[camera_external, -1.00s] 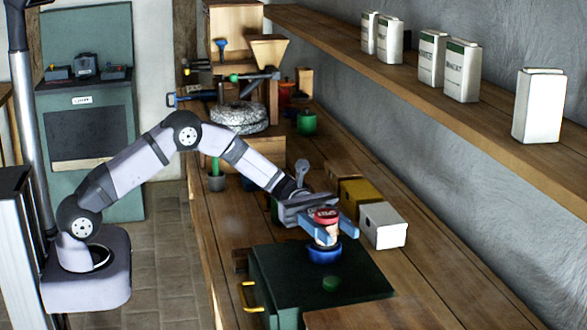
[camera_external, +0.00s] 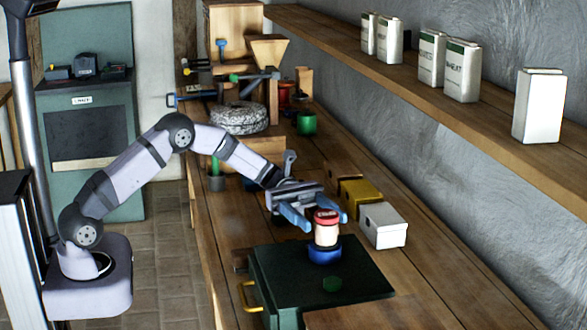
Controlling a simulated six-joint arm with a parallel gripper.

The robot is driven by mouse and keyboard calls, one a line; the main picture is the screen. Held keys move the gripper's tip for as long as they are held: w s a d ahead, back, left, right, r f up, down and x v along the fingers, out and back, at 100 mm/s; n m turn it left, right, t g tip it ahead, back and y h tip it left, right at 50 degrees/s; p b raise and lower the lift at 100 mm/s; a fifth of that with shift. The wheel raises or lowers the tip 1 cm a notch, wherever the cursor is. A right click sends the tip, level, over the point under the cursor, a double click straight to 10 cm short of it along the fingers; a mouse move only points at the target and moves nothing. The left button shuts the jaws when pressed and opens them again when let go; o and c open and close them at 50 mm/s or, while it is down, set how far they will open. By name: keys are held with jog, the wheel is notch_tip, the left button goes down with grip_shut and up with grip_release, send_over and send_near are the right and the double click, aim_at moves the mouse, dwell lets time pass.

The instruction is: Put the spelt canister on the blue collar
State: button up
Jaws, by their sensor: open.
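A canister (camera_external: 326,233) with a red lid and a pale body stands upright on the blue collar (camera_external: 324,254). Its label is too small to read, so I cannot tell that it is the spelt one. The collar sits on top of a dark green box (camera_external: 290,275). I cannot tell whether a finger still touches the canister.
A white box (camera_external: 383,225) and a yellow box (camera_external: 360,195) stand right of my gripper. A stone mill (camera_external: 239,118) is farther back. White packages (camera_external: 538,105) line the wall shelf.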

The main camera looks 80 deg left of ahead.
jog(key=shift+b+v, duration=0.55)
jog(key=shift+v, duration=2.1)
jog(key=shift+s, duration=0.25)
jog(key=s+a+f+m+g+y+b, duration=0.1)
jog(key=s+a+f+m+g+y, duration=0.2)
jog(key=s+y, duration=0.6)
jog(key=s+a+f+m+g+y+b, duration=0.1)
jog(key=s+a+f+m+y, duration=0.35)
jog(key=s, duration=0.75)
jog(key=s+d+f+m+y+p, duration=0.2)
jog(key=s+d+m+y+p, duration=0.2)
jog(key=m, duration=0.9)
jog(key=s+d+p, duration=0.3)
jog(key=p, duration=0.1)
jog(key=shift+s+d+f, duration=0.2)
jog(key=shift+s+f, duration=0.05)
jog(key=shift+s, duration=0.1)
